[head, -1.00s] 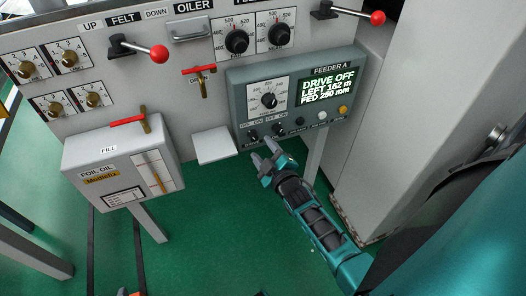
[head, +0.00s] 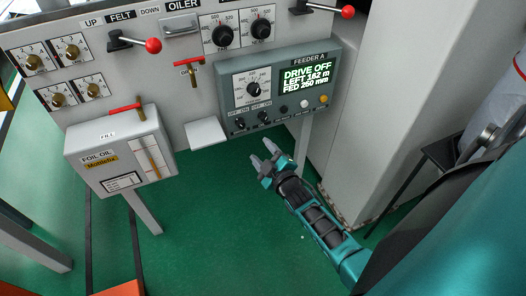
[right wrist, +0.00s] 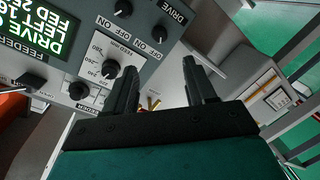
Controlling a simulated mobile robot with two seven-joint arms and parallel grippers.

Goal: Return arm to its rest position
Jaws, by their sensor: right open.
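My right gripper (head: 264,155) is open and empty, below and in front of the Feeder A box (head: 240,108), apart from it. The box's green screen (head: 306,76) reads DRIVE OFF, LEFT 162 m and FED 260 mm. In the right wrist view my open gripper fingers (right wrist: 160,88) have nothing between them, and the Feeder A box (right wrist: 140,62) with its knobs shows upside down at the upper left. My left gripper is not in view.
The foil oil box (head: 112,152) stands at the left on a leg. A small grey shelf (head: 206,134) sits beside the feeder box. Red-knobbed levers (head: 153,45) jut from the panel. A grey cabinet (head: 375,110) stands at right. Green floor (head: 220,220) is clear below.

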